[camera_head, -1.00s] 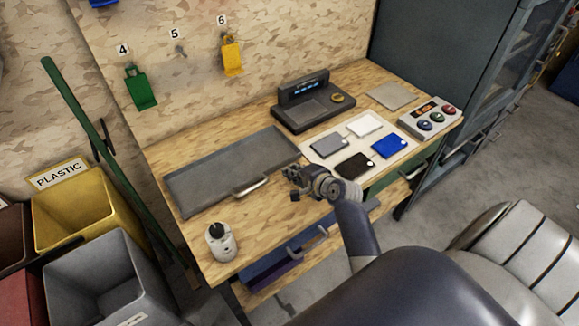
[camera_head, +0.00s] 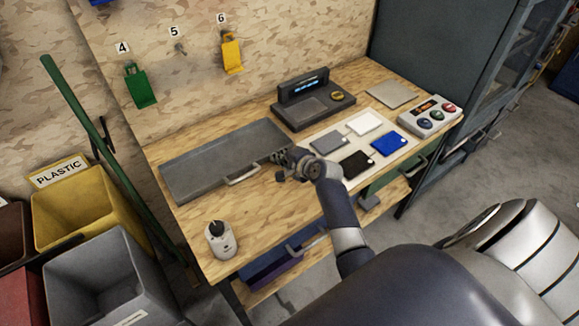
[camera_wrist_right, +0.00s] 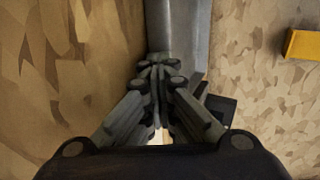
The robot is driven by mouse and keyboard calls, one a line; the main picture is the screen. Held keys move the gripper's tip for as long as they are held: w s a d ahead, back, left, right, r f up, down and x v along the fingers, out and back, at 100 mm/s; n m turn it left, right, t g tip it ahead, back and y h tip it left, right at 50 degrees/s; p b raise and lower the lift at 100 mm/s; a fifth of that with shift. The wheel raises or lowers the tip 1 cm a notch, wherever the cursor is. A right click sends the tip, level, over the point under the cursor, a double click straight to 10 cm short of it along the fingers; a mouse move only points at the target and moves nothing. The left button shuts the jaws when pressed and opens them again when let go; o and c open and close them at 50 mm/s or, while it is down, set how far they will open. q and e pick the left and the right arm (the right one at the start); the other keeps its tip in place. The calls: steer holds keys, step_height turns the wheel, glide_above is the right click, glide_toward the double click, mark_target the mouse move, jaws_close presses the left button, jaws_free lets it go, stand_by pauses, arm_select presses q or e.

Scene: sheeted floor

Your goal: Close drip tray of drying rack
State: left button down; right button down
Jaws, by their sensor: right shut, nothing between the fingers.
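A flat grey tray (camera_head: 215,160) with a raised rim lies on the wooden workbench, with a pale bar handle (camera_head: 242,176) on its near side. I take it for the drip tray; no drying rack can be made out. My right gripper (camera_head: 277,158) is at the tray's right end, to the right of the handle. Its fingers (camera_wrist_right: 160,70) are shut and empty, and look close to or touching the tray's edge. A grey strip, apparently the tray (camera_wrist_right: 180,35), runs ahead of the fingertips in the wrist view. My left gripper is out of view.
A scale (camera_head: 313,105) stands behind the gripper. A pale mat (camera_head: 338,148) with several coloured plates and a button box (camera_head: 430,116) lie to the right. A small white device (camera_head: 220,240) stands at the front left. Bins (camera_head: 75,212) stand left of the bench.

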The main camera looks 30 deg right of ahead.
mark_target(253, 132)
steer(key=w+b, duration=0.1)
steer(key=w, duration=0.3)
steer(key=w+b, duration=0.2)
steer(key=w, duration=0.2)
steer(key=w+b, duration=0.1)
steer(key=w, duration=0.4)
steer(key=shift+a+f+b, duration=0.15)
steer(key=shift+a+b, duration=0.1)
steer(key=shift+b, duration=0.1)
steer(key=shift+w, duration=0.2)
steer(key=shift+r, duration=0.25)
